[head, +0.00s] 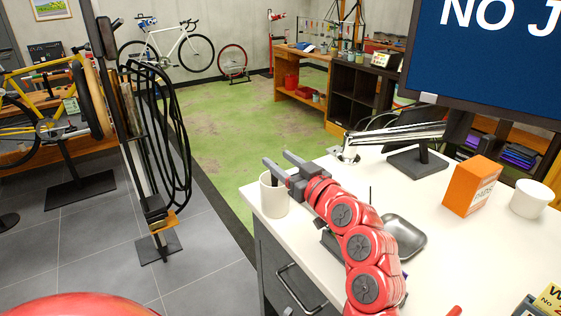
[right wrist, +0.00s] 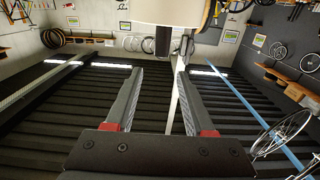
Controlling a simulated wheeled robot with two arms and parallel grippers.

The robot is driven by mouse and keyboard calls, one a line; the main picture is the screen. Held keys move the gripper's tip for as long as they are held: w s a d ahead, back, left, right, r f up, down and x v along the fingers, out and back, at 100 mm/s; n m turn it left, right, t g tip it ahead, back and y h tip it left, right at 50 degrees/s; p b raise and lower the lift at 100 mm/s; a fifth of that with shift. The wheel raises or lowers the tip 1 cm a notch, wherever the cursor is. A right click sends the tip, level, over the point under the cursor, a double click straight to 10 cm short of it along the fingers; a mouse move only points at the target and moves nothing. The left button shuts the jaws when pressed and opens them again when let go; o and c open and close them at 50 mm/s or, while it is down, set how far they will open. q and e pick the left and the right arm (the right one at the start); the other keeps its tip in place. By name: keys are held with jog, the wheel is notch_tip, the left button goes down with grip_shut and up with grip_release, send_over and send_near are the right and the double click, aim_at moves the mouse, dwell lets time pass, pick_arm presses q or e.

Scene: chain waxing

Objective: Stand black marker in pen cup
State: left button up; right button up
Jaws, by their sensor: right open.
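The white pen cup (head: 272,200) stands upright at the near-left corner of the white counter. A short dark piece, which looks like the black marker (head: 274,181), shows at its mouth. In the right wrist view, the pale cup (right wrist: 172,11) is at the top edge, with a dark stub (right wrist: 162,40) sticking out past its rim. My right gripper (head: 277,159) is open, its fingers beside and above the cup's mouth. Nothing shows between the fingers, which look apart from the stub. Most of the marker is hidden by the cup wall. My left gripper is not in view.
A grey metal tray (head: 408,242) lies right of my right arm. An orange box (head: 473,187), a white tub (head: 532,199) and a monitor (head: 490,62) stand farther right. A chrome lamp-like arm (head: 395,134) is behind. A stand with black cables (head: 155,150) is left of the counter.

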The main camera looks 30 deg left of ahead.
jog(key=b+v, duration=0.5)
jog(key=v, duration=1.2)
jog(key=shift+f, duration=0.1)
